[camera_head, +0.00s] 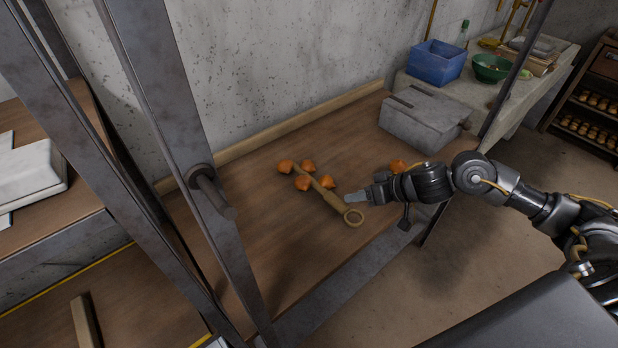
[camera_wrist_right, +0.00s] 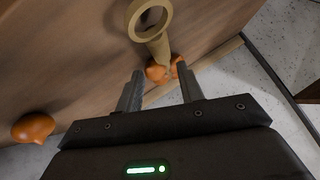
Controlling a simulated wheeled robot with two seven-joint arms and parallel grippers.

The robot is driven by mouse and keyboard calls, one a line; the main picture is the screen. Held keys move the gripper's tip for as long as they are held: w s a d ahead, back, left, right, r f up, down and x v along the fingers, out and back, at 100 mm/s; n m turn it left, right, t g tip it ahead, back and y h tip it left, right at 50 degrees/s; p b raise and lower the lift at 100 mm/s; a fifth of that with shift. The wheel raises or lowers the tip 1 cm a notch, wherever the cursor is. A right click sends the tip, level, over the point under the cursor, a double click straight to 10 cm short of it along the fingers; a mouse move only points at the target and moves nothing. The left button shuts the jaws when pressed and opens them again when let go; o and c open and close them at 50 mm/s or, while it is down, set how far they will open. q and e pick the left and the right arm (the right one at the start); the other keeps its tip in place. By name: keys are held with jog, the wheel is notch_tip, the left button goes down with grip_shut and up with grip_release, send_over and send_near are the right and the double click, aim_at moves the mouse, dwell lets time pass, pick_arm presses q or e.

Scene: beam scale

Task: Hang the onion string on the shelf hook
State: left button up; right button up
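The onion string (camera_head: 327,189) lies on the wooden shelf, several orange onions at its far left end and a tan ring (camera_head: 354,217) at its near right end. The hook (camera_head: 208,190) is a dark peg on the grey metal upright at left. My left gripper is not in view.
A loose onion (camera_head: 398,166) lies on the shelf behind my right gripper and shows in the right wrist view (camera_wrist_right: 33,127). A grey box (camera_head: 424,117) stands at the shelf's back right. Metal uprights (camera_head: 172,120) cross the left side.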

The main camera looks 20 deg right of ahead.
aim_at(339, 199)
jog(key=shift+x, duration=0.8)
jog(key=shift+w+f, duration=0.2)
jog(key=shift+w, duration=0.05)
jog(key=shift+s, duration=0.1)
jog(key=x, duration=0.5)
jog(key=shift+s+a, duration=0.1)
jog(key=shift+a, duration=0.1)
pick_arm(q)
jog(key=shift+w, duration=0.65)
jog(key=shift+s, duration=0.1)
pick_arm(e)
grip_shut()
